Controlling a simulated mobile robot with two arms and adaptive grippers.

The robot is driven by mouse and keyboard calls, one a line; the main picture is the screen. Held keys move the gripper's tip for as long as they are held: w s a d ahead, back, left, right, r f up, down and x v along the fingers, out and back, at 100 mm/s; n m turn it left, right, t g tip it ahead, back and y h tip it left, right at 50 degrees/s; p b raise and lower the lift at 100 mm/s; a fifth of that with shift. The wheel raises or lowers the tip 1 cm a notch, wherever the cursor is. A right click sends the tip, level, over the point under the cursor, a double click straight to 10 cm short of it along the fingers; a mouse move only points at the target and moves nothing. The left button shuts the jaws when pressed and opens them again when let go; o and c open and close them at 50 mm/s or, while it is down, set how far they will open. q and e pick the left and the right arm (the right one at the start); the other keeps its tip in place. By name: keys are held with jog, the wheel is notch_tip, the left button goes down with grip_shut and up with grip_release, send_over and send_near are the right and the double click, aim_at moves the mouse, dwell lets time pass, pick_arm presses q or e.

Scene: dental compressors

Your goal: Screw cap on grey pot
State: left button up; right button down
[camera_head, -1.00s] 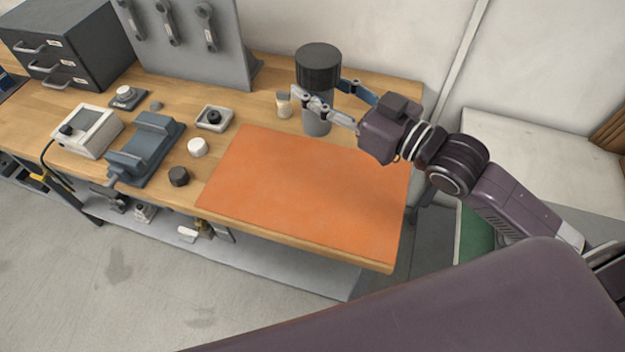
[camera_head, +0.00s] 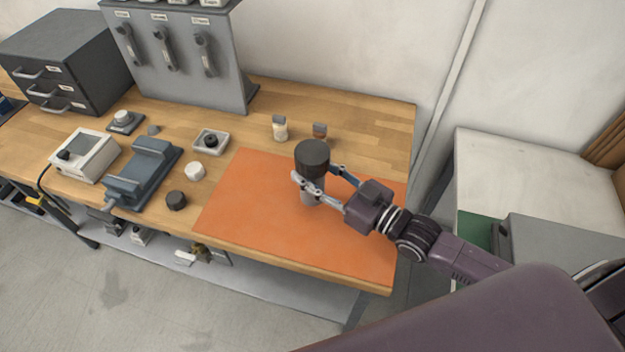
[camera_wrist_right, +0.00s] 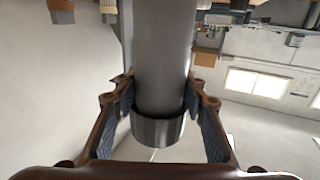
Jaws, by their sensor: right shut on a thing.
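The grey pot (camera_head: 311,192) is upright over the orange mat, with a wider dark top (camera_head: 312,158). I cannot tell whether its base touches the mat. My right gripper (camera_head: 318,181) is shut around its grey body, just below the dark top. A loose dark cap (camera_head: 177,201) and a loose white cap (camera_head: 195,171) lie on the bench left of the mat. My left gripper is out of view.
The orange mat (camera_head: 250,225) is mostly bare around the pot. A blue-grey cradle-like fixture (camera_head: 145,178), a white meter (camera_head: 85,155) and a small tray (camera_head: 210,141) stand to the left. Two small jars (camera_head: 280,130) (camera_head: 320,131) stand behind the mat.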

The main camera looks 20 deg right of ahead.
aim_at(322, 188)
jog(key=shift+r, duration=0.1)
jog(key=shift+f, duration=0.2)
notch_tip(322, 188, down, 3)
jog(key=shift+f, duration=0.2)
jog(key=shift+f, duration=0.15)
jog(key=c, duration=1.2)
grip_release()
jog(key=shift+f, duration=0.1)
